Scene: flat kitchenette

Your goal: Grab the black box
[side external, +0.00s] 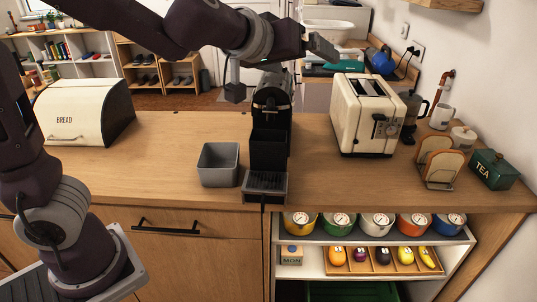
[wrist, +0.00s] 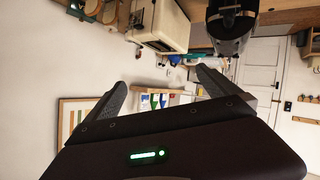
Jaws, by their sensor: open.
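A black, box-shaped body (side external: 268,150) stands upright on the wooden counter, at the front of a black coffee machine (side external: 272,97). I cannot tell whether it is a separate box or part of the machine. A dark grey, ridged tray (side external: 265,186) is at its foot. My gripper (side external: 322,47) is high above the counter, up and to the right of the black body, and apart from it. In the wrist view its two fingers are spread with nothing between them (wrist: 161,83). A black machine-like shape (wrist: 231,25) shows at the top right there.
A grey open bin (side external: 219,165) stands just left of the black body. A cream toaster (side external: 365,115) is to the right and a bread box (side external: 84,110) far left. Toast rack (side external: 440,164) and tea tin (side external: 493,170) are at right. The counter between bread box and bin is clear.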

